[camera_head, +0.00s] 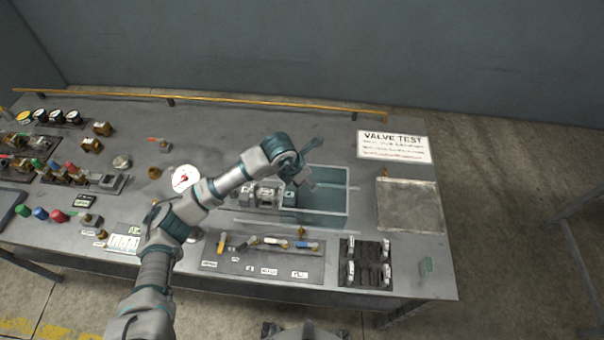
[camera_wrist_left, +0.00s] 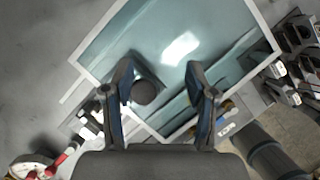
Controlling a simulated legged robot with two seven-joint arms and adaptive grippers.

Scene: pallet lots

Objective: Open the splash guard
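The splash guard (camera_head: 330,204) is a clear, teal-tinted panel with a light frame, lying over a fixture on the table. It also shows in the left wrist view (camera_wrist_left: 112,44), with a bright reflection on it. My left gripper (camera_head: 312,168) is over the upper left part of the guard. In the left wrist view its two fingers (camera_wrist_left: 163,98) are spread apart with nothing gripped. A dark round knob on a square block (camera_wrist_left: 144,92) shows between the fingers; I cannot tell its depth. My left arm hides part of the guard's left side. My right gripper is not in view.
A lever panel (camera_head: 262,262) and a black clamp block (camera_head: 365,263) lie in front. A grey plate (camera_head: 409,205) and the VALVE TEST sign (camera_head: 394,146) are right. A yellow rail (camera_head: 230,100) runs behind.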

